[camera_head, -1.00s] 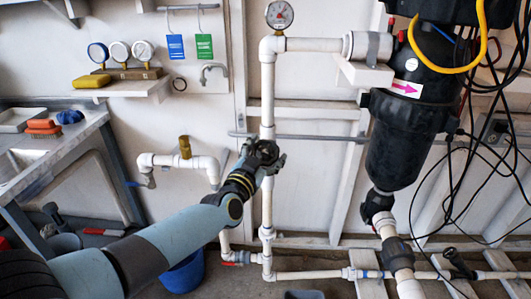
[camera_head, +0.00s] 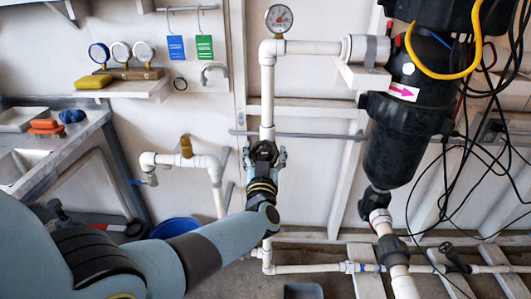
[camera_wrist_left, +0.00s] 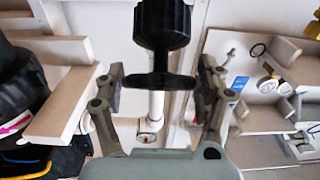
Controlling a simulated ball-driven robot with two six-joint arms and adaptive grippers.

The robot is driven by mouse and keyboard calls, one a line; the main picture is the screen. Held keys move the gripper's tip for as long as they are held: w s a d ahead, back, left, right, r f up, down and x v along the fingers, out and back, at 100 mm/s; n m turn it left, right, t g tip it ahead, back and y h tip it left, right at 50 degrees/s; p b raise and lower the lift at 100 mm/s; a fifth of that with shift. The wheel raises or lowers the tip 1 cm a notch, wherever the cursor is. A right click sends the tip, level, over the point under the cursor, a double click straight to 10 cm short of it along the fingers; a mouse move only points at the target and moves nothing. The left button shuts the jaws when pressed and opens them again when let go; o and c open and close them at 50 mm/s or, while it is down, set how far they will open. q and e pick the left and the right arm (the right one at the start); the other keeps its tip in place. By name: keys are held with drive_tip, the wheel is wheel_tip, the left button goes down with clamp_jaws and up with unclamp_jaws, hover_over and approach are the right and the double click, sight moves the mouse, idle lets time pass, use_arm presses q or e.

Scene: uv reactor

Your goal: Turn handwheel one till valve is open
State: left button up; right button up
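A black handwheel (camera_wrist_left: 160,80) with a ribbed black body above it shows in the left wrist view, seen nearly edge-on. My left gripper (camera_wrist_left: 160,90) is open, with one finger on each side of the wheel and a small gap on both sides. In the head view my left gripper (camera_head: 264,156) is in front of the white vertical pipe (camera_head: 267,105), its fingers spread. There the gripper hides most of the wheel, and I cannot tell whether the valve is open. My right gripper is not in view.
A pressure gauge (camera_head: 279,18) tops the white pipe. A black reactor housing (camera_head: 400,145) with hanging black cables stands at right. A shelf (camera_head: 130,92) with gauges is at upper left, above a sink bench (camera_head: 60,150). A blue bucket (camera_head: 175,227) is on the floor.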

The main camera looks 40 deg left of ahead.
use_arm(q)
drive_tip(key=o, duration=0.4)
drive_tip(key=shift+c, duration=0.2)
drive_tip(key=v, duration=1.2)
drive_tip(key=shift+f, duration=0.15)
drive_tip(key=s+f+m+g+h, duration=0.3)
drive_tip(key=s+f+m+h, duration=0.1)
drive_tip(key=s+f, duration=0.75)
drive_tip(key=s+f+m+g+h, duration=0.35)
drive_tip(key=s+f, duration=0.45)
drive_tip(key=f, duration=0.6)
drive_tip(key=s+f+g, duration=0.4)
drive_tip(key=s+f, duration=0.1)
drive_tip(key=s, duration=0.7)
drive_tip(key=s+a+f+g+h, duration=0.1)
drive_tip(key=s+f+g, duration=0.3)
drive_tip(key=s, duration=0.9)
drive_tip(key=shift+f, duration=0.7)
